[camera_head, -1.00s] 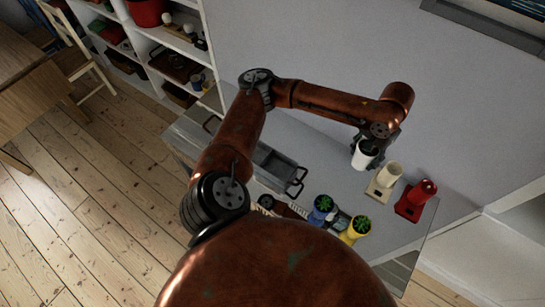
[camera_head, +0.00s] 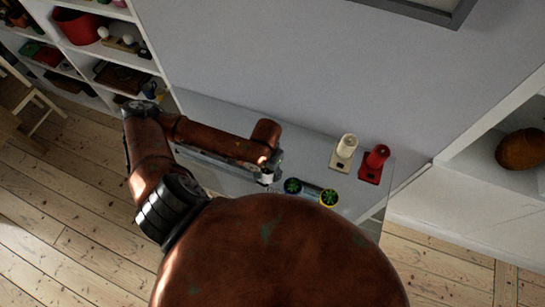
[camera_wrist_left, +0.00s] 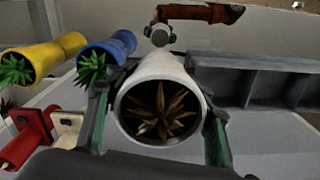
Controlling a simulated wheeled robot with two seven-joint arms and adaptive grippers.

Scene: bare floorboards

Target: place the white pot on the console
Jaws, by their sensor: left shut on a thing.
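The white pot (camera_wrist_left: 172,68) is between the two fingers of my left gripper (camera_wrist_left: 157,125) in the left wrist view. Its round opening faces that camera and shows a brown spiky plant inside. In the head view the pot (camera_head: 266,178) is a small white patch below my left gripper (camera_head: 268,167), partly hidden by my own body. The gripper is shut on it, close to the blue pot. The console (camera_head: 305,150) is a long grey top along the wall. I cannot tell whether the pot touches it. My right gripper is not in view.
A blue pot (camera_head: 293,186) and a yellow pot (camera_head: 329,197) with green plants stand right of my left gripper. A cream item (camera_head: 345,150) and a red item (camera_head: 376,162) stand at the console's right. A grey compartment tray (camera_wrist_left: 250,80) is close by. Shelves (camera_head: 115,50) stand left.

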